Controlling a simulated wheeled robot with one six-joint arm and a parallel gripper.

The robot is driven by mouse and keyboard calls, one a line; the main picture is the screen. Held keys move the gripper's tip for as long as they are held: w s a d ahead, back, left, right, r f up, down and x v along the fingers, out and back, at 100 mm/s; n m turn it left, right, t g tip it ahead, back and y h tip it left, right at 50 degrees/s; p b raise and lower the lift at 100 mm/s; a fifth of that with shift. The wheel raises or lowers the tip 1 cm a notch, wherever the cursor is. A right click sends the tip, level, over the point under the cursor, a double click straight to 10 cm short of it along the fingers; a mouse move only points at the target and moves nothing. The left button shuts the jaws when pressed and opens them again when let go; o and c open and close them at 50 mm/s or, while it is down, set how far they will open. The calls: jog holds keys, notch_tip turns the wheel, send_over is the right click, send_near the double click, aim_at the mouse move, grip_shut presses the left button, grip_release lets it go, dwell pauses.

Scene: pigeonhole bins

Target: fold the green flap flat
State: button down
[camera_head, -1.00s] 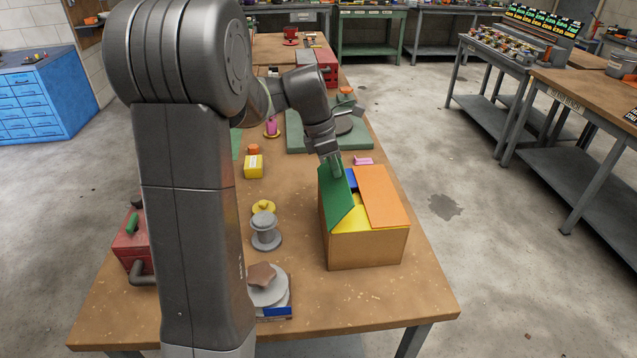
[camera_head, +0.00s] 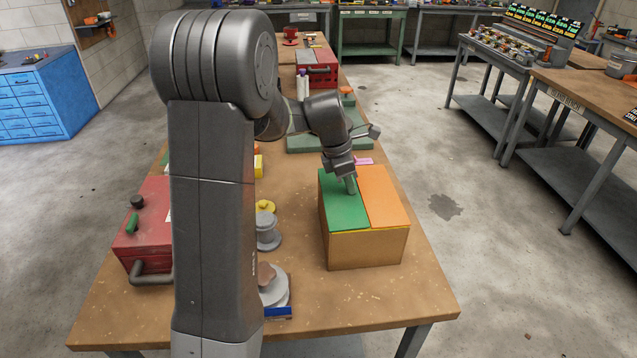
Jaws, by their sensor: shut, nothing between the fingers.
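A cardboard box (camera_head: 366,252) stands on the wooden workbench, right of the middle. Its green flap (camera_head: 344,211) lies flat over the left half of the top. Its orange flap (camera_head: 385,196) lies flat over the right half, edge to edge with the green one. A thin yellow edge shows under the flaps at the front. My gripper (camera_head: 351,188) is shut and empty, pointing down at the right part of the green flap. Its tips seem to touch the flap or hover just above it; I cannot tell which.
A grey spool (camera_head: 267,231) and a yellow knobbed piece (camera_head: 265,206) stand left of the box. Grey discs (camera_head: 275,291) lie near the front edge. A red toolbox (camera_head: 150,232) is at the left. A pink block (camera_head: 363,161) lies behind the box.

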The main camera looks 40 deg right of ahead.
jog(key=shift+f, duration=0.2)
notch_tip(320, 180, up, 7)
jog(key=p, duration=0.6)
jog(key=b+v, duration=0.1)
jog(key=v, duration=1.3)
